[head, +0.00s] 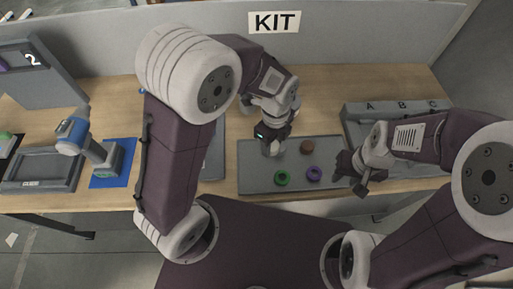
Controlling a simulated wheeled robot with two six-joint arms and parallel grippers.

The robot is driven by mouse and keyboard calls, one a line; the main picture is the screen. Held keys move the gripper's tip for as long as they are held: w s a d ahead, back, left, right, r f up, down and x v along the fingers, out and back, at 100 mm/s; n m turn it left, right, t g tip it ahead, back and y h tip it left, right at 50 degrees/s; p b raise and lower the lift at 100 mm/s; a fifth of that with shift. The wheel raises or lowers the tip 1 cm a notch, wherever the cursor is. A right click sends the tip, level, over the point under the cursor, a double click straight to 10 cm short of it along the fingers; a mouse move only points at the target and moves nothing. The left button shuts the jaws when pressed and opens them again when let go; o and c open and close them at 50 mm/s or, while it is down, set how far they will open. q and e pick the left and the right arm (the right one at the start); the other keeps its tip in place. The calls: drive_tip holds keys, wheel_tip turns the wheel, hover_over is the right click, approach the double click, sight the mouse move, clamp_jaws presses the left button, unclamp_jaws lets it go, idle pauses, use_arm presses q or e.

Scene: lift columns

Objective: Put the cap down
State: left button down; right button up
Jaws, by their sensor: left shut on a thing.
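My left gripper (271,142) is low over the back part of a grey mat (258,182) on the bench. It is shut on a small pale thing, which I take to be the cap (271,150). The fingers partly hide the cap, and I cannot tell whether it touches the mat. A brown round piece (307,146) lies just right of it. A green ring (281,178) and a purple ring (314,173) lie on the mat's front part. My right gripper (354,178) is beside the mat's right end; its finger gap is not clear.
A grey bin (351,119) marked A, B and C stands at the right. A blue-and-grey device (73,136) leans over a blue pad (124,178) at the left, beside a grey tray (42,170). A grey partition (180,24) with a KIT sign (274,21) closes the back.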

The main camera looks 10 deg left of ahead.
use_arm(q)
hover_over(250, 152)
wheel_tip(250, 152, down, 5)
drive_tip(key=shift+r, duration=0.1)
drive_tip(key=shift+d+f, duration=0.1)
drive_tip(key=shift+f, duration=1.85)
drive_tip(key=shift+f, duration=0.1)
drive_tip(key=c, duration=0.8)
unclamp_jaws()
wheel_tip(250, 152, up, 12)
drive_tip(key=p, duration=0.1)
drive_tip(key=s+a+f+n, duration=0.1)
drive_tip(key=s+a+n, duration=0.2)
drive_tip(key=n, duration=0.9)
drive_tip(key=s+a+n+t, duration=0.1)
drive_tip(key=s+a+n, duration=0.2)
drive_tip(key=n, duration=0.9)
drive_tip(key=s, duration=0.3)
drive_tip(key=shift+f, duration=0.35)
